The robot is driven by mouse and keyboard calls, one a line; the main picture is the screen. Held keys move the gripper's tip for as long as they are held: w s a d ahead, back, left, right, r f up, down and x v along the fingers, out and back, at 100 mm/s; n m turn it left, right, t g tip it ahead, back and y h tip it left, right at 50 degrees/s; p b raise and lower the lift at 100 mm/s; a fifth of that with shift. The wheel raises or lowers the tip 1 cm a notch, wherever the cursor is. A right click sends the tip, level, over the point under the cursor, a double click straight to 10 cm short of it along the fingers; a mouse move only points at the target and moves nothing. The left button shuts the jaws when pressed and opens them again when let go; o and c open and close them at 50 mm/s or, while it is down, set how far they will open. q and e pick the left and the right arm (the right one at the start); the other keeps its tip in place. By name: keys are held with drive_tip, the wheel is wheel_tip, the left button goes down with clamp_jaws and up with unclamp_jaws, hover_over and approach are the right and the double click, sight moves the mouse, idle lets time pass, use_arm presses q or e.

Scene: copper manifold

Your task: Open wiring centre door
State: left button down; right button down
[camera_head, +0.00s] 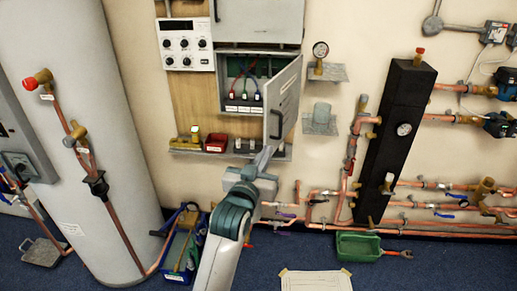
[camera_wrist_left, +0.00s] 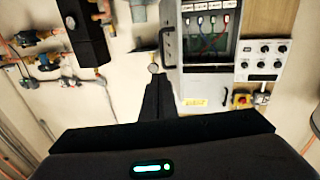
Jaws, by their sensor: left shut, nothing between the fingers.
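The wiring centre (camera_head: 240,108) is a grey box on the wooden wall board, with coloured wires and a row of terminals inside. Its grey door (camera_head: 284,90) stands swung outward at the box's right side, so the inside shows. A dark handle (camera_head: 277,125) is on the door. In the left wrist view the scene is upside down, with the open door (camera_wrist_left: 172,22) left of the wires. Contact cannot be told. My right gripper is not in view.
A white control panel (camera_head: 186,44) and another grey box (camera_head: 258,18) are above. A shelf below bears a red tray (camera_head: 216,142). A black manifold (camera_head: 395,130) with copper pipes is at right, a large cylinder (camera_head: 75,130) at left. A green tray (camera_head: 358,247) lies on the floor.

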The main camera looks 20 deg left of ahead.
use_arm(q)
drive_tip(key=w+a+f+n+g+h+b, duration=0.1)
drive_tip(key=w+a+f+n+h, duration=0.1)
drive_tip(key=a+n, duration=0.4)
drive_tip(key=w+a+f+n+h+b, duration=0.2)
drive_tip(key=a+f+n+h, duration=0.2)
drive_tip(key=a+n, duration=0.3)
drive_tip(key=shift+w+a+f+g, duration=0.15)
drive_tip(key=shift+w+a+g, duration=0.25)
drive_tip(key=shift+a, duration=0.85)
drive_tip(key=w+d+p, duration=0.5)
drive_tip(key=w+d, duration=0.3)
drive_tip(key=shift+w, duration=0.2)
